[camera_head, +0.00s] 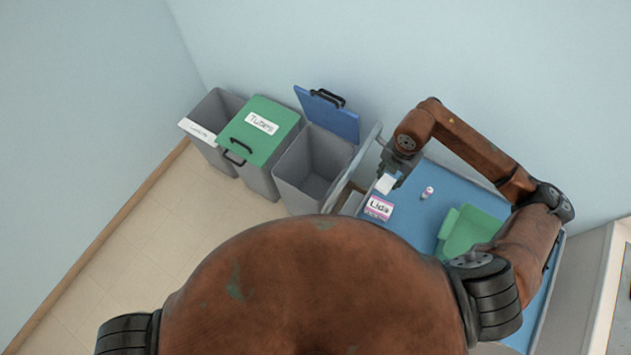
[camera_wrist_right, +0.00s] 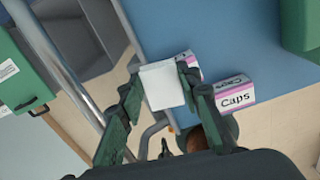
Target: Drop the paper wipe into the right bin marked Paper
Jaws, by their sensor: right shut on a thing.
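The paper wipe (camera_head: 385,184) is a small white folded square. My right gripper (camera_head: 392,172) is shut on it and holds it above the left end of the blue cart top. In the right wrist view the wipe (camera_wrist_right: 162,86) sits between the two fingers (camera_wrist_right: 160,80). The right-hand grey bin (camera_head: 311,166) stands left of the gripper, with its blue lid (camera_head: 328,115) raised and its mouth open. No Paper marking on it is readable from here. My left gripper is not in view.
The middle bin has a shut green lid (camera_head: 260,125) marked Tubes; the left bin (camera_head: 212,112) is open with a white label. A metal rail (camera_wrist_right: 62,62) edges the blue cart (camera_head: 405,212).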

